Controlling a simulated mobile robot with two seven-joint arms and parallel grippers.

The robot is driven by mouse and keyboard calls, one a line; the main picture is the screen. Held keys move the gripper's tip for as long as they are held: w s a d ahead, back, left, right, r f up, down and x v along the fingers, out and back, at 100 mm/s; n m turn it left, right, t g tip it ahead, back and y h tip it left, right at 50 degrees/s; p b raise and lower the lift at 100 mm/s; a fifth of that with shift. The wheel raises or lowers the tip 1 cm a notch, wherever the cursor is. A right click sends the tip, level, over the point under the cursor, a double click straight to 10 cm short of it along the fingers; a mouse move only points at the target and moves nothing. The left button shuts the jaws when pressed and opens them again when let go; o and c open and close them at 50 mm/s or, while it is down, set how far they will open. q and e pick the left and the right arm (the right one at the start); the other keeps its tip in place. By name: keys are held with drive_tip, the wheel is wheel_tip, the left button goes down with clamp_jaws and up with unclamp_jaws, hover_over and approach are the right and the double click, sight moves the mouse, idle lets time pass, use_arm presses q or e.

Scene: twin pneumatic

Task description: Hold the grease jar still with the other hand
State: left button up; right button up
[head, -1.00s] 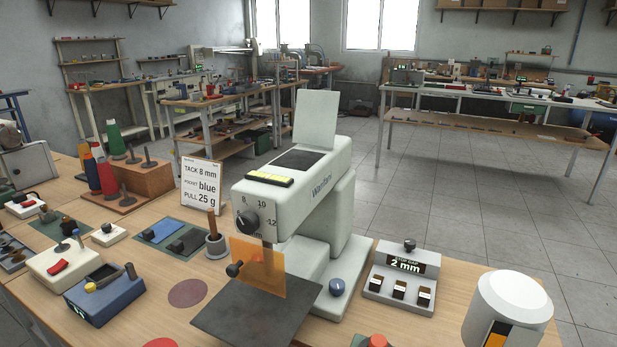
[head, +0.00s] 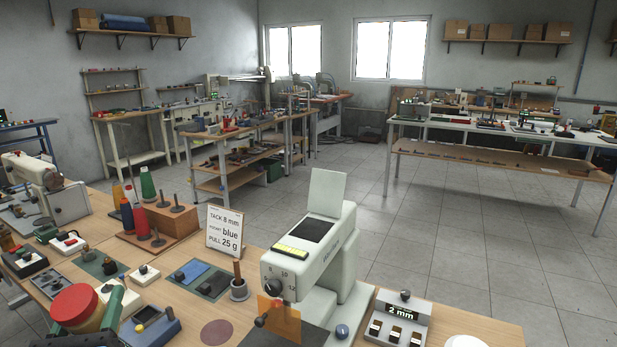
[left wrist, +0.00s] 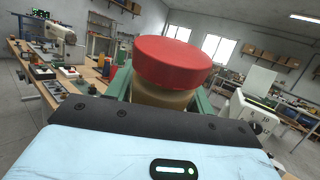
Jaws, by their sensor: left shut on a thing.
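The grease jar has a red lid (head: 75,303) and a tan body. It shows at the lower left of the head view, above the bench. My left gripper (head: 90,314) has green fingers and is shut around the jar, with the lid above the fingers. In the left wrist view the jar's red lid (left wrist: 172,62) stands between the green fingers of my left gripper (left wrist: 163,95). The lower part of the jar is hidden by the gripper. My right gripper is not in view, and no other hand shows on the jar.
A white sewing machine (head: 318,245) stands on the bench right of the jar. A blue box (head: 150,330) sits close to the gripper. A sign card (head: 225,231), a wooden spool stand (head: 168,238) and a gap display (head: 400,315) stand on the bench.

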sight(75, 289)
use_arm(q)
drive_tip(key=r, duration=0.2)
drive_tip(key=s+a+r, duration=0.1)
drive_tip(key=shift+r+y+p, duration=0.3)
drive_tip(key=shift+r, duration=0.05)
drive_tip(key=shift+f, duration=0.15)
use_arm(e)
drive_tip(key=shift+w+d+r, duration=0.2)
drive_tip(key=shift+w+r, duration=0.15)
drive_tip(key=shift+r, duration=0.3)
use_arm(q)
drive_tip(key=shift+d+f, duration=0.1)
